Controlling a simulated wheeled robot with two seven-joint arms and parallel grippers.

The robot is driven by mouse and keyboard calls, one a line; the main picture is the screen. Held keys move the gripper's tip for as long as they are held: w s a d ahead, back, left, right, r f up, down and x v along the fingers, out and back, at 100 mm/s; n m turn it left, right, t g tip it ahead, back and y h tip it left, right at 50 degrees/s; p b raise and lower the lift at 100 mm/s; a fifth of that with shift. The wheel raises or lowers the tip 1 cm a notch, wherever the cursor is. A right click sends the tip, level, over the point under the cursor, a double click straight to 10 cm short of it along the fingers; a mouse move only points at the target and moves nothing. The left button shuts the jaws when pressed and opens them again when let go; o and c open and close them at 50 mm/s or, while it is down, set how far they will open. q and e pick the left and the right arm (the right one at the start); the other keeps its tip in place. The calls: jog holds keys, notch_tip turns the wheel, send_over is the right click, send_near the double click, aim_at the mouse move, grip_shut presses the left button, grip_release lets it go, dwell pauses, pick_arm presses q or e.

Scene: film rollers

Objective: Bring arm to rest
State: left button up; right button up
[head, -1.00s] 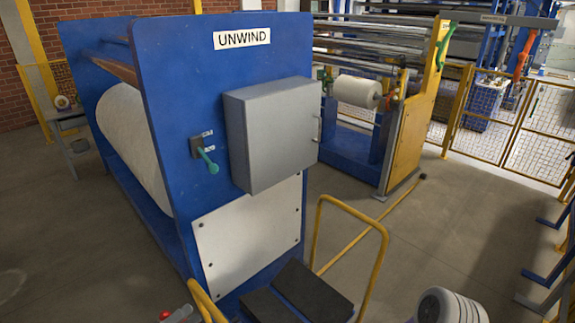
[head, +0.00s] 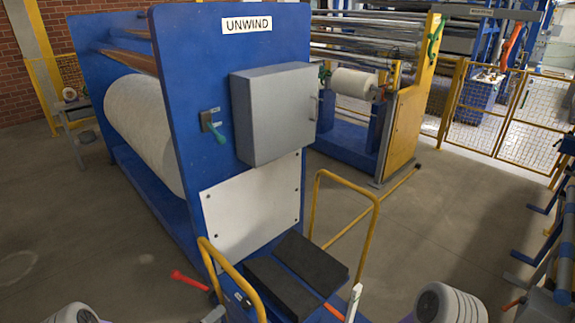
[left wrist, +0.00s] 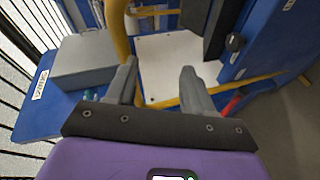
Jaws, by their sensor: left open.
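My left gripper (left wrist: 160,82) is open and empty in the left wrist view, its two grey fingers spread apart above a purple body. Beyond the fingers are a white panel (left wrist: 170,62) and a yellow rail (left wrist: 118,30). No object is between the fingertips. In the head view only a small grey part of the left gripper (head: 213,314) shows at the bottom edge, beside a yellow rail. The blue UNWIND stand (head: 185,75) holds a large white roll (head: 140,125).
Yellow rails (head: 312,205) flank black steps (head: 310,262) in front. A red handle (head: 190,281) lies near the left rail. Open floor is at the left.

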pick_arm(q)
jog(key=s+d+f+m+g+y+b, duration=0.1)
jog(key=s+d+f+g+b, duration=0.2)
jog(key=f, duration=0.4)
jog(key=s+d+f+m+g+y, duration=0.25)
jog(key=s+d+f, duration=0.2)
jog(key=f, duration=0.25)
jog(key=s+d+f+m+g+b, duration=0.1)
jog(key=s+d+f+g, duration=0.1)
jog(key=s+g, duration=0.2)
jog(key=s+d+f+m+g+b, duration=0.1)
jog(key=s+d+f+m+g, duration=0.1)
jog(key=s, duration=0.9)
jog(key=shift+d+f+g+b, duration=0.2)
jog(key=shift+f+g+b, duration=0.2)
jog(key=shift+f+g, duration=0.4)
